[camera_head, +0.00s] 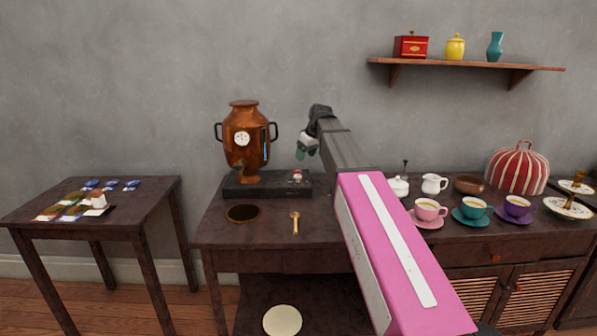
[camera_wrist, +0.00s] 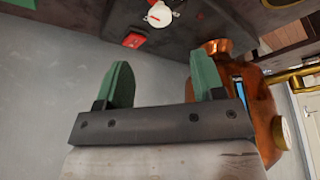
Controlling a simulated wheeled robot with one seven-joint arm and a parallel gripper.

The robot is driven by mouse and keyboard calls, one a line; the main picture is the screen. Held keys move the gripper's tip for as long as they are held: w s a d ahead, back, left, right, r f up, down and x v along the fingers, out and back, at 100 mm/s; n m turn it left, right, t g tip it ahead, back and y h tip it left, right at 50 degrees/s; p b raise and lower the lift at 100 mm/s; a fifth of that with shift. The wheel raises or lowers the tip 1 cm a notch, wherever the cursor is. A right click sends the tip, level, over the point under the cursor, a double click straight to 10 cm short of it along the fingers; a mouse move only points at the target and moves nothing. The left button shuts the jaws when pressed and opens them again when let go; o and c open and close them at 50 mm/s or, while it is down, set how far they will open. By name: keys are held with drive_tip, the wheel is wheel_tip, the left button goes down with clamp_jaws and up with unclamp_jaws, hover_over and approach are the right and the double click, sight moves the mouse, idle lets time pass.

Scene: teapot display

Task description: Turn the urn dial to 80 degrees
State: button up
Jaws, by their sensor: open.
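The copper urn (camera_head: 246,130) stands on a dark base (camera_head: 262,185) on the middle table, with a round white gauge (camera_head: 242,138) on its front. A small pale knob with red beside it, seemingly the dial (camera_head: 297,176), sits at the right of the base. In the wrist view the white dial (camera_wrist: 159,14) is at the top edge, partly cut off, near a red switch (camera_wrist: 134,40). My gripper (camera_head: 307,147) is above and behind the base's right end. In the wrist view its green fingers (camera_wrist: 160,82) are apart and empty, with the dial beyond them. The dial's reading is too small to tell.
The urn (camera_wrist: 262,100) is close to the right finger in the wrist view. A gold spoon (camera_head: 295,222) and a dark round mat (camera_head: 243,213) lie before the base. Teacups (camera_head: 430,209) stand to the right. The wall is close behind.

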sight(298, 175)
drive_tip(key=x, duration=1)
drive_tip(key=shift+f, duration=0.3)
drive_tip(key=c, duration=0.9)
